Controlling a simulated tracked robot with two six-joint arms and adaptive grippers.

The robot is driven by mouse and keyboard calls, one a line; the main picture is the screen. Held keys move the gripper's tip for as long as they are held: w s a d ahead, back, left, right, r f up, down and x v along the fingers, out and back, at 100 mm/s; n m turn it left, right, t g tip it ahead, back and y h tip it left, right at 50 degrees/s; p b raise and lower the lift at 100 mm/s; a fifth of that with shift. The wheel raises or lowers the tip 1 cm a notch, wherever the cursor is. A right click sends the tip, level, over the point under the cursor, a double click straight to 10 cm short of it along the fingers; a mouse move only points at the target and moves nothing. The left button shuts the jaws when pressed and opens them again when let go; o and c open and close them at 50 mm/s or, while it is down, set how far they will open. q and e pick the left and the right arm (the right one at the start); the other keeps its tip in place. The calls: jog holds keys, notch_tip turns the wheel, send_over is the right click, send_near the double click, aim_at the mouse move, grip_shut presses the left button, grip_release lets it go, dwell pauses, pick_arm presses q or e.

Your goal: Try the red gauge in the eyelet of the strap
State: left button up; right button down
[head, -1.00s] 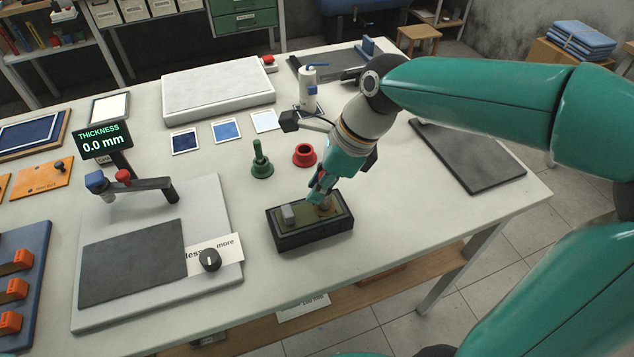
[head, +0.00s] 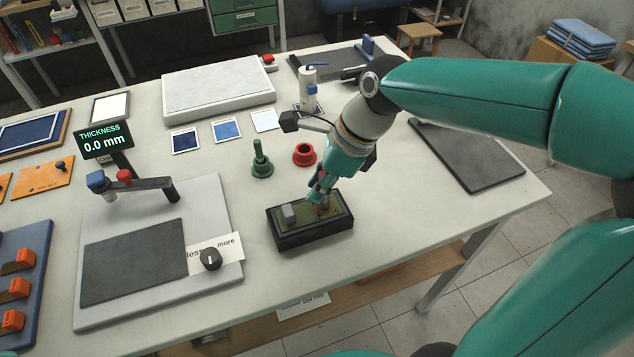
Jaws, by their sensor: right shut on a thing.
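My right gripper (head: 318,196) points down over the right half of a black block (head: 288,242). It is shut on what looks like the red gauge (head: 322,182), of which only a little red shows at the fingers. An olive strap (head: 305,215) lies on top of the block, with a grey clamp piece (head: 288,213) on its left part. The fingers hide the eyelet, so I cannot tell whether the gauge is in it. The red holder (head: 305,155) behind is empty. A green gauge (head: 259,153) stands in its green holder. My left gripper is not in view.
A grey plate (head: 210,205) with a knob (head: 210,259) and a thickness display (head: 103,140) stands at left. A dark mat (head: 470,158) lies at right. The table's front edge is close to the block.

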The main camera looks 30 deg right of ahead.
jog(key=shift+f, duration=0.35)
dwell(0.7)
jog(key=shift+r, duration=0.1)
dwell(1.0)
jog(key=shift+r+p, duration=3.35)
jog(key=shift+r, duration=0.1)
jog(key=shift+f, duration=0.1)
